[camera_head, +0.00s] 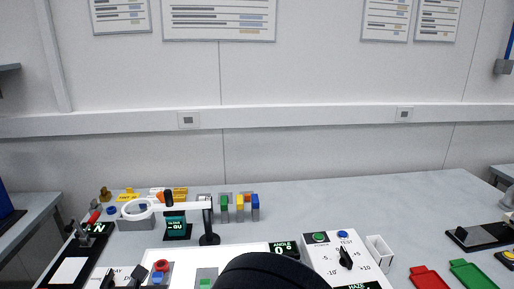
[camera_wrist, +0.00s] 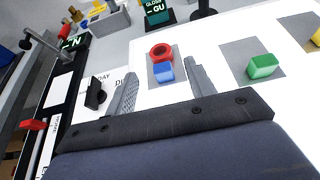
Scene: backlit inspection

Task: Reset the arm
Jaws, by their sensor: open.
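My gripper (camera_wrist: 162,68) shows in the wrist view with its two grey fingers apart and nothing between their tips. It hangs above a white lit panel (camera_wrist: 215,88). Past the fingertips, a blue block (camera_wrist: 164,71) and a red ring (camera_wrist: 161,51) sit together on a grey square. A green block (camera_wrist: 262,66) lies on another grey square to the right. In the head view, a dark rounded part of my arm covers the bottom middle of the table, and my fingers are hidden there.
The table (camera_head: 350,210) holds a dial box (camera_head: 334,256), an angle display (camera_head: 285,248), a white ring on an arm stand (camera_head: 137,213), and several coloured blocks at the back. Red (camera_head: 428,277) and green (camera_head: 470,273) trays lie at right. The back right surface is clear.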

